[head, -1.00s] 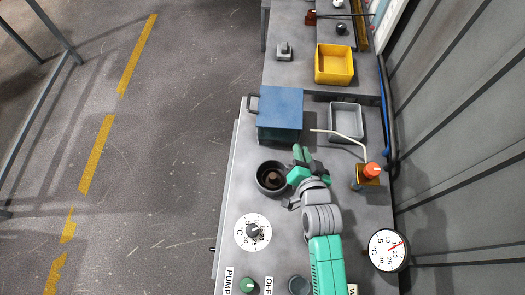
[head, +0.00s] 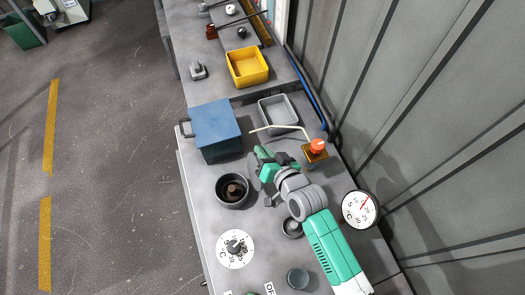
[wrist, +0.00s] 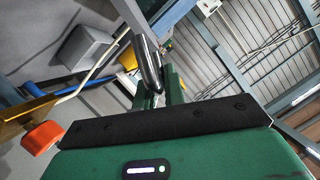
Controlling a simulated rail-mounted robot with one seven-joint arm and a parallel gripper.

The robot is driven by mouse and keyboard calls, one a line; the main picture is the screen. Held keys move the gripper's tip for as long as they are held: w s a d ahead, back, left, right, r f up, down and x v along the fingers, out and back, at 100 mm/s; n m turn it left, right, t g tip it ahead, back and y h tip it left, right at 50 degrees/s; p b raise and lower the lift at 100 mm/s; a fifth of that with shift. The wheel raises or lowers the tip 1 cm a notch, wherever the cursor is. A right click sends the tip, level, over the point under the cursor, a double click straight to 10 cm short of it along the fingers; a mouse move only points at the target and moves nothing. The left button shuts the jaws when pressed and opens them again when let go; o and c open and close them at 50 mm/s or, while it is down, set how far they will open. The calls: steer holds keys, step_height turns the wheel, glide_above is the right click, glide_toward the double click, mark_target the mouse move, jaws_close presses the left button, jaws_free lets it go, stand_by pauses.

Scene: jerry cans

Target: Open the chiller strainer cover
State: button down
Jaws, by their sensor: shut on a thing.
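The strainer (head: 232,203) is a dark round pot on the grey bench, left of my gripper in the head view. Its top is open and something brown shows inside. My gripper (head: 264,160) is right of and above the pot, apart from it. It is shut on a grey piece that looks like the strainer cover (head: 253,172), seen nearly edge-on beside the fingers. In the wrist view a grey metal part (wrist: 148,66) sits between the green fingers (wrist: 158,88). Its full shape is hidden.
A blue box (head: 216,128) stands behind the pot. A grey tray (head: 279,112), a thin pale rod and an orange knob (head: 317,146) are beyond my gripper. A white dial (head: 235,249) lies in front, a gauge (head: 361,209) at right. A yellow bin (head: 247,67) stands farther back.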

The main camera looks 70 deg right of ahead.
steer(key=c, duration=1.5)
jaws_free()
steer(key=shift+w+a+f, duration=0.15)
steer(key=shift+a+f, duration=0.05)
steer(key=shift+a, duration=0.1)
steer(key=shift+d, duration=0.1)
steer(key=shift+s+r, duration=0.15)
steer(key=shift+s, duration=0.05)
steer(key=v, duration=0.7)
steer(key=shift+s+a+p, duration=0.2)
steer(key=shift+p, duration=0.15)
